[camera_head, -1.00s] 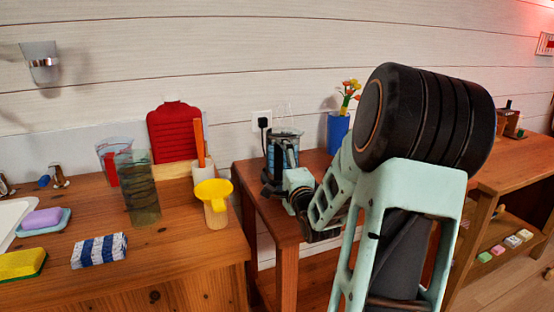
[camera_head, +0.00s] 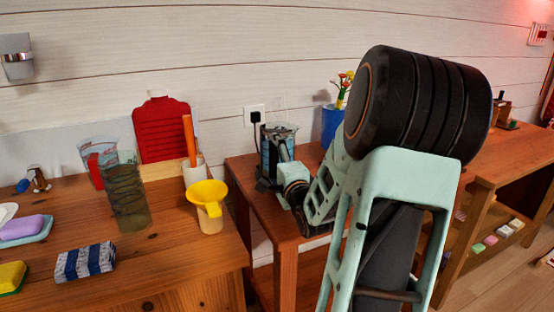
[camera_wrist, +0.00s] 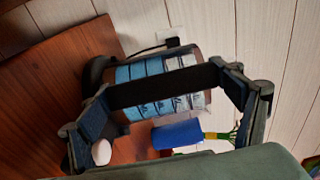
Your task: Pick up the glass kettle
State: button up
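The glass kettle (camera_head: 267,152), clear with a blue-banded body and dark base, stands on the small brown wooden table (camera_head: 240,172) against the wall. My gripper (camera_head: 281,160) is right at the kettle on its near side, partly covering it. In the wrist view the kettle's banded body (camera_wrist: 135,73) lies sideways in the picture between the two fingers. My gripper (camera_wrist: 164,88) is open, with one finger on either side. A dark bar, seemingly the kettle's handle, crosses between the fingertips. I cannot tell whether the fingers touch it.
A blue vase with flowers (camera_head: 331,122) stands behind the kettle, close to it in the wrist view. A wall socket with a plug (camera_head: 255,117) is behind.

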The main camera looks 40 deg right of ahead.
jog(key=c, duration=1)
jog(key=shift+w+r, duration=0.1)
jog(key=shift+r, duration=0.15)
jog(key=shift+c, duration=0.8)
jog(key=shift+r, duration=0.1)
